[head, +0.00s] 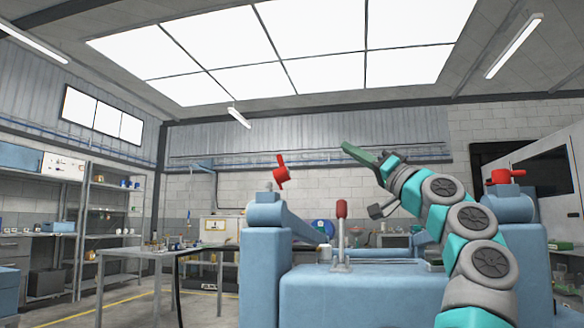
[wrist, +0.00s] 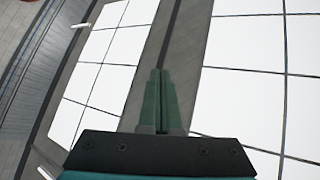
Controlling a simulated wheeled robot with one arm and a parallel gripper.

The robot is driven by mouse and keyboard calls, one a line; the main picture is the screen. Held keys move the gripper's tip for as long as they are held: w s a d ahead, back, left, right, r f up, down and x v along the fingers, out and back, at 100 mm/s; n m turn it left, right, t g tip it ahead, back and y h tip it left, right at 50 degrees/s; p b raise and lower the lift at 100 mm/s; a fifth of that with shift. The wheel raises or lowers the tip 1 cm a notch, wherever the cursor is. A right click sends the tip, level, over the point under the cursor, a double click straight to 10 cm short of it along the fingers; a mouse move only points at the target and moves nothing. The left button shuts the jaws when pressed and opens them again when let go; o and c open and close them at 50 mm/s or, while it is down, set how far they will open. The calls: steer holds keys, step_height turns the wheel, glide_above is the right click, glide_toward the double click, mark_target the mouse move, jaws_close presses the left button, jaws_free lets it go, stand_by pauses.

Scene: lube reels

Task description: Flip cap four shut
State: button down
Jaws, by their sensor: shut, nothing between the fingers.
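My gripper (head: 346,146) is raised high in the head view, above the blue machine. Its green fingers are together and empty. In the wrist view the fingers (wrist: 160,72) point up at the ceiling panels, with nothing between them. No cap marked four can be made out. A red handle-like part (head: 281,172) stands tilted above the left blue post. Another red part (head: 505,177) sits on top of the right blue post. I cannot tell whether either is a cap. Both are apart from my gripper.
The blue machine (head: 350,294) fills the front, with a red-knobbed lever (head: 341,212) upright on it. A grey table (head: 150,254) stands to the left, before shelves (head: 110,215). A dark hose (head: 179,275) hangs by the table. The air around my gripper is clear.

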mark_target(281, 169)
steer(key=s+a+f+n+g+y+b, duration=0.1)
steer(key=s+a+f+n+g, duration=0.2)
steer(key=n, duration=0.5)
steer(key=w+a+r+n+p, duration=0.1)
steer(key=w+a+r+p, duration=0.1)
steer(key=w+a, duration=0.6)
steer(key=shift+w+a+n+t+p, duration=0.2)
steer(key=shift+a+n+t+p, duration=0.1)
steer(key=shift+a+p, duration=0.6)
steer(key=shift+a, duration=0.1)
steer(key=shift+r, duration=0.1)
